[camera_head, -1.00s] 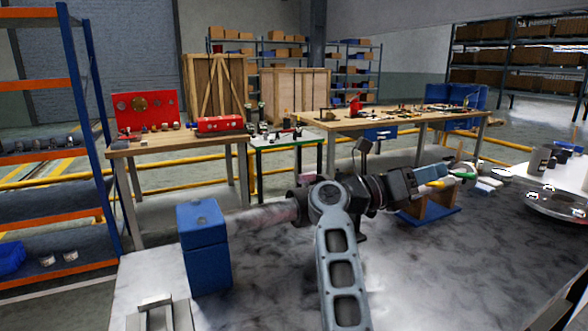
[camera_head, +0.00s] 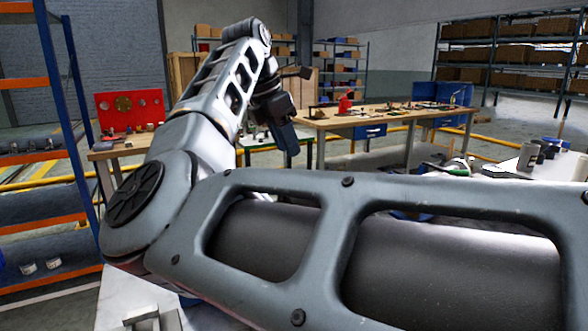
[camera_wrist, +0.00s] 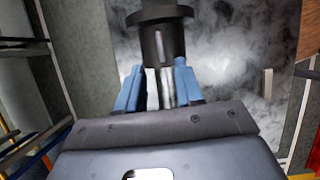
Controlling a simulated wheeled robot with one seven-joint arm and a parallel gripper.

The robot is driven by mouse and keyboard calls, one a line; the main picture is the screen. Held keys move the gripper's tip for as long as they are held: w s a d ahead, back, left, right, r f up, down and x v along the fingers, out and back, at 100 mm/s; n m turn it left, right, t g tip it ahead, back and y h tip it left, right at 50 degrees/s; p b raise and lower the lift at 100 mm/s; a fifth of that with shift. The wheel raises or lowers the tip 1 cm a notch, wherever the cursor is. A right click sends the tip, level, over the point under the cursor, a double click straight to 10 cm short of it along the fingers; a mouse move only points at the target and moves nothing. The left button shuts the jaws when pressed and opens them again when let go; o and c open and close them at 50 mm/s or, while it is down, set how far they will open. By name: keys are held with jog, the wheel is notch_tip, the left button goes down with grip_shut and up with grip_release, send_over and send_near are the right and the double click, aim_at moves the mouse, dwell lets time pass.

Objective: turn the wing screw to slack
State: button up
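My gripper (camera_head: 284,132) hangs from the folded arm in the middle of the head view, fingers pointing down. In the wrist view its two blue fingers (camera_wrist: 158,86) stand apart, with pale background in part of the gap. A dark flanged cylinder (camera_wrist: 152,42) with a light slot lies beyond the fingertips. A shiny metal piece (camera_wrist: 168,92) shows between the fingers, close to the right one; I cannot tell whether they touch. I cannot pick out the wing screw. My arm covers most of the near bench in the head view.
A wooden workbench (camera_head: 392,117) with tools and blue bins stands behind the arm. A red panel (camera_head: 128,108) is on another bench at left, near a blue and orange rack (camera_head: 28,83). A white surface with dark cups (camera_head: 530,158) is at right. A grey mottled surface fills the wrist background.

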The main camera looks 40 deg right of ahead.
jog(key=x, duration=0.7)
jog(key=shift+d+f+p, duration=0.15)
jog(key=shift+f+p, duration=0.05)
jog(key=shift+p, duration=0.1)
jog(key=shift+c, duration=0.4)
grip_shut()
